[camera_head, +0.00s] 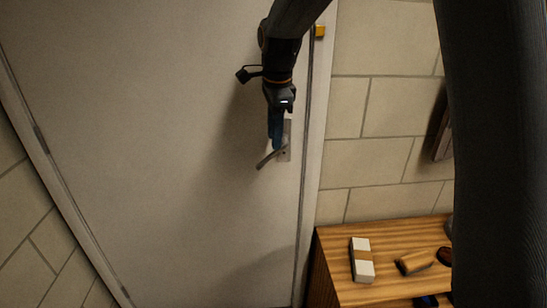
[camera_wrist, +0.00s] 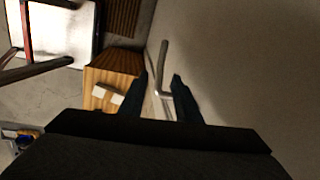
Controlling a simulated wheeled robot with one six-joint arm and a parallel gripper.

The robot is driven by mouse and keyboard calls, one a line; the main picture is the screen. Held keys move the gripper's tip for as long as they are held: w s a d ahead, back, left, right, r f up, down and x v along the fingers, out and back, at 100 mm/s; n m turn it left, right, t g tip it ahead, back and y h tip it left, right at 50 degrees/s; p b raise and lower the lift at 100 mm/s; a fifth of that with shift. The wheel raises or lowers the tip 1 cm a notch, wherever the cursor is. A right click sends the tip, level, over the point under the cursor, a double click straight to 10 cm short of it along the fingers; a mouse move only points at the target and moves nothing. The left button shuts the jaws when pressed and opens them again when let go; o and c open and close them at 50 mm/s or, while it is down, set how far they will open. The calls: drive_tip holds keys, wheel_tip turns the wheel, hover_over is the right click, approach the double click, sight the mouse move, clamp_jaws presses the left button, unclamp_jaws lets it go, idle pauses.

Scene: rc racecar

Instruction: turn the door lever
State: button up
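The door lever (camera_head: 265,161) is a grey metal bar on a pale plate (camera_head: 287,150) near the right edge of a closed-looking light door (camera_head: 170,130). In the head view it slopes down to the left. My gripper (camera_head: 276,146) points down at the lever and hides part of it and the plate. In the wrist view my gripper (camera_wrist: 161,84) has its two dark fingers apart, with the lever (camera_wrist: 163,62) showing between them. A gap shows beside the lever; I cannot tell whether either finger touches it.
A wooden cabinet (camera_head: 325,262) stands right of the door frame. A white and tan block (camera_head: 362,260) and a tan-brown item (camera_head: 415,262) lie on it. A tiled wall (camera_head: 395,110) is behind. In the wrist view a chair-like object (camera_wrist: 60,35) is at the upper left.

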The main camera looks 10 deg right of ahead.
sight(274, 152)
drive_tip(key=f, duration=0.2)
drive_tip(key=f+p, duration=0.1)
drive_tip(key=f, duration=0.2)
drive_tip(key=w+f, duration=0.1)
drive_tip(key=f, duration=0.1)
drive_tip(key=shift+w+f, duration=0.1)
drive_tip(key=shift+f, duration=0.15)
clamp_jaws()
